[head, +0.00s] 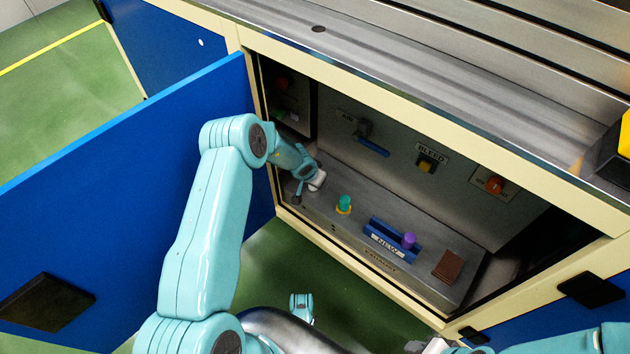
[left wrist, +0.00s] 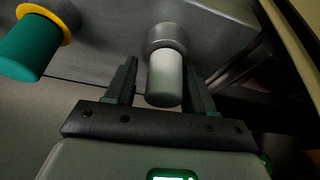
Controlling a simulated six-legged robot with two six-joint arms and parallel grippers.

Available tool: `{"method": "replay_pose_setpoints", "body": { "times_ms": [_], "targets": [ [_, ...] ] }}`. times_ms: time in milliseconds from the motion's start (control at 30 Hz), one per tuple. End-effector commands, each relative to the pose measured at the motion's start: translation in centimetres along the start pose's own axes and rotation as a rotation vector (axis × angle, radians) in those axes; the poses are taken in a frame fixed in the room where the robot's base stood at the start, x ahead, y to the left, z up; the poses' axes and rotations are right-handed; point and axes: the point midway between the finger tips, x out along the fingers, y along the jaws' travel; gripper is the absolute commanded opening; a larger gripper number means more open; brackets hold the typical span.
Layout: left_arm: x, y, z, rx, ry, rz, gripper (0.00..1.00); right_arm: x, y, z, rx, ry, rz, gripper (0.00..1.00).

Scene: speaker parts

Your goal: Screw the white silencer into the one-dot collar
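In the left wrist view the white silencer (left wrist: 164,80) is a pale cylinder with its far end at a grey collar (left wrist: 166,38). No dot shows on this collar. My left gripper (left wrist: 161,82) is open, with one dark finger on each side of the silencer and visible gaps to both. In the head view my left gripper (head: 298,193) is low inside the cabinet at its left, left of the green silencer (head: 344,201); the white silencer cannot be made out there. The green silencer stands in a yellow-ringed collar (head: 343,211). My right gripper's fingers are not seen.
A blue holder labelled NEW (head: 388,243) holds a purple part (head: 409,239). A brown block (head: 447,265) lies to its right. A blue-handled valve (head: 371,147) and knobs are on the back wall. The open blue door (head: 110,200) stands left of my arm.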

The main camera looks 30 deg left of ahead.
Motion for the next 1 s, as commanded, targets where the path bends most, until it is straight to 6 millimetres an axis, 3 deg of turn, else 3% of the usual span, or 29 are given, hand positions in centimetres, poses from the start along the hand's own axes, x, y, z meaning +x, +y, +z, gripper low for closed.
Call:
{"method": "replay_pose_setpoints", "body": {
  "times_ms": [367, 800, 1000],
  "targets": [
    [-0.01, -0.11, 0.14, -0.097, -0.004, -0.043, 0.53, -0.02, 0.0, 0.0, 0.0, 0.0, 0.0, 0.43],
    [-0.01, -0.4, 0.04, -0.53, 0.001, -0.226, 0.53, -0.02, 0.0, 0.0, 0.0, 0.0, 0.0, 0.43],
    [-0.05, -0.52, 0.1, -0.584, 0.001, -0.248, 0.53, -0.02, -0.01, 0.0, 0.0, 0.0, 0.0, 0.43]
  ]
}}
